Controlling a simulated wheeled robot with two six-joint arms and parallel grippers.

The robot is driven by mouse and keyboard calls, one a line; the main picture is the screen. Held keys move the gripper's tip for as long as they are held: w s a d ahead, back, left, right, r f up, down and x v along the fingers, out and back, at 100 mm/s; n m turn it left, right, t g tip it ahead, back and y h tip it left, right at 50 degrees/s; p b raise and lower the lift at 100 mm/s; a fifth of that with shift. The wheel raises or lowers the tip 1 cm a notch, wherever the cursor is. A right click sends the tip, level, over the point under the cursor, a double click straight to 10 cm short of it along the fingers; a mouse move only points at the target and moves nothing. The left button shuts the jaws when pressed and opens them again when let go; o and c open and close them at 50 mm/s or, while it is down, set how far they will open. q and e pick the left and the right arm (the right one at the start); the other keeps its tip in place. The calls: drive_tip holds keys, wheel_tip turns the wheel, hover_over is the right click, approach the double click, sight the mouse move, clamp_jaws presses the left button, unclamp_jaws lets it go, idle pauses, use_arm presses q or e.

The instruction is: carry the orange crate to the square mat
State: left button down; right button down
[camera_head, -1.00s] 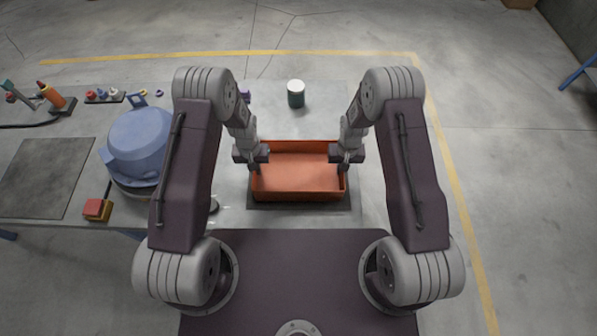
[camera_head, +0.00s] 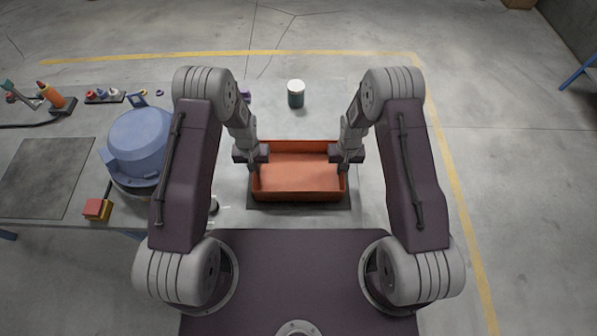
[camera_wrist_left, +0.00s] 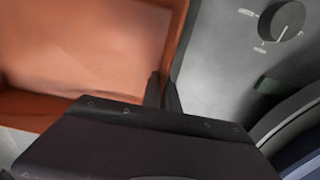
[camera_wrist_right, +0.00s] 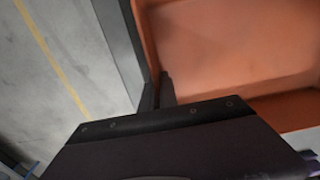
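The orange crate (camera_head: 298,180) is open-topped and looks empty. It sits over a dark mat (camera_head: 300,206) at the table's front, in front of my body. My left gripper (camera_head: 254,165) is at the crate's left wall. In the left wrist view its fingers (camera_wrist_left: 163,92) straddle that wall, closed on it. My right gripper (camera_head: 345,164) is at the right wall. In the right wrist view its fingers (camera_wrist_right: 157,92) straddle that wall, closed on it. Whether the crate touches the mat is hard to tell. Another dark, roughly square mat (camera_head: 45,178) lies bare at the far left.
A blue rounded machine (camera_head: 140,145) stands left of the crate, between it and the left mat. A dark green jar with a white lid (camera_head: 296,94) stands behind the crate. Small tools (camera_head: 60,100) sit at back left.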

use_arm(q)
drive_tip(key=shift+r, duration=0.1)
use_arm(e)
drive_tip(key=shift+r, duration=0.1)
idle(0.3)
